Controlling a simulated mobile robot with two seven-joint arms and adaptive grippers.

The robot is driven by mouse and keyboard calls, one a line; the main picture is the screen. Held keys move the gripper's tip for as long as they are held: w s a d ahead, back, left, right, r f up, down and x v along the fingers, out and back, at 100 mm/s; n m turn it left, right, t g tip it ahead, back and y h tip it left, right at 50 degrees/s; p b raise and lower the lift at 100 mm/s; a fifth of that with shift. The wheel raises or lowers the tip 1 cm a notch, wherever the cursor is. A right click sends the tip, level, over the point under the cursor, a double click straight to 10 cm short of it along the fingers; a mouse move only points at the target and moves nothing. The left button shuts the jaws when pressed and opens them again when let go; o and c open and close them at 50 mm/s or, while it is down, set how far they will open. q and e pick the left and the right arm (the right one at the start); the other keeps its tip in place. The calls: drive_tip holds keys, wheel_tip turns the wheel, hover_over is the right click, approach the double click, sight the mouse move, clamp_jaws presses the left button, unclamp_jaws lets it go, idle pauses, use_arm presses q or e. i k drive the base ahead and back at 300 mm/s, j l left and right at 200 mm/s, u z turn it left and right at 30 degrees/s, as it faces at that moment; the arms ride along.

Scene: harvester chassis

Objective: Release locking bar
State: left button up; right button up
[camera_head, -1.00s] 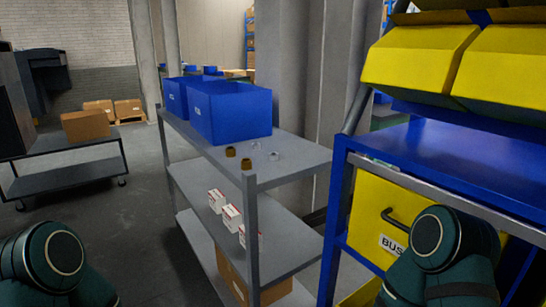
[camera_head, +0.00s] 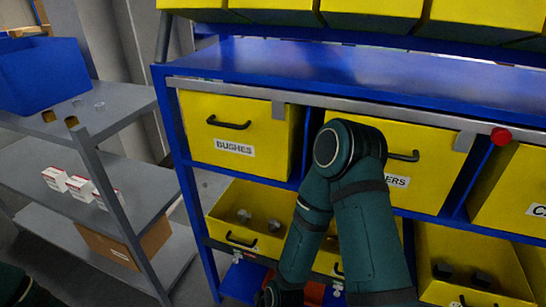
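The locking bar (camera_head: 330,102) is a long grey metal rail across the front of the blue rack, just below its upper blue shelf. Flat grey tabs hang from it over the fronts of the yellow drawers, one at the left drawer and one farther right. A red knob (camera_head: 501,136) sits on the bar toward the right. My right arm rises from the bottom in front of the middle drawer and bends below the bar. Its gripper does not show. Only a dark bit of my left arm shows at the bottom left corner, and its gripper is out of view.
The yellow drawer marked BUSHES (camera_head: 236,132) is closed under the bar's left part. Lower open yellow bins hold small grey parts (camera_head: 258,221). A grey shelf unit (camera_head: 130,185) at left carries a blue crate (camera_head: 45,74) and small white boxes (camera_head: 68,183).

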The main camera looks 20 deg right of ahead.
sight(500, 135)
drive_tip(key=i+l+z, duration=0.1)
drive_tip(key=z, duration=0.35)
drive_tip(key=i+z, duration=0.1)
drive_tip(key=z, duration=1.85)
drive_tip(key=j+z, duration=0.1)
drive_tip(key=j, duration=0.3)
